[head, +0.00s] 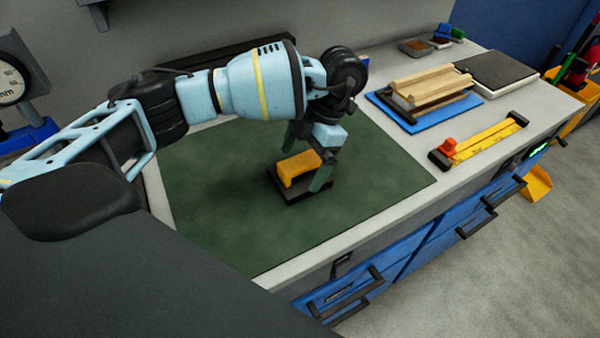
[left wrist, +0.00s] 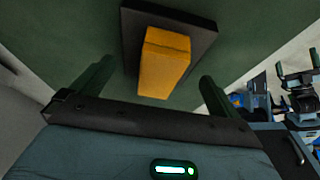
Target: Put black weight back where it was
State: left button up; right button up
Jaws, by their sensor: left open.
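A flat black plate with a yellow block on top (head: 297,169), the only thing here that fits the black weight, lies on the green mat (head: 220,215). It also shows in the left wrist view (left wrist: 165,60). My left gripper (head: 308,165) points down over it and is open. In the left wrist view its two dark fingers (left wrist: 154,86) stand apart, on either side of the yellow block's near end. Part of the plate is hidden by a finger. What looks like my right gripper (left wrist: 298,65) shows small at the right of the wrist view, fingers apart.
A blue tray (head: 420,127) with wooden pieces is at the back right. A yellow ruler-like tool (head: 487,138) lies nearer the counter's front edge. The mat's front part is clear.

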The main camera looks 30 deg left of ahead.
aim_at(301, 161)
pick_arm(q)
jog(key=shift+x, duration=1.65)
pick_arm(e)
jog(key=shift+w+r, duration=0.4)
jog(key=shift+w, duration=0.15)
pick_arm(q)
jog(key=shift+a, duration=0.1)
jog(key=shift+r, duration=0.1)
jog(key=c, duration=1.6)
jog(key=shift+w+r, duration=0.1)
jog(key=shift+c, duration=0.8)
pick_arm(e)
jog(key=shift+s+f, duration=0.1)
jog(key=shift+s, duration=0.2)
pick_arm(q)
jog(key=shift+r, duration=1.7)
jog(key=shift+d+r, duration=0.1)
jog(key=shift+d, duration=0.25)
jog(key=d, duration=0.5)
jog(key=w+d+r+b, duration=0.1)
jog(key=d, duration=0.9)
jog(key=shift+w+d+r+b, duration=0.15)
jog(key=shift+w+r+b, duration=0.05)
jog(key=shift+b, duration=0.15)
pick_arm(e)
jog(key=shift+s+f, duration=0.25)
jog(key=shift+f, duration=0.3)
jog(key=shift+s+f, duration=0.2)
jog(key=shift+f, duration=0.35)
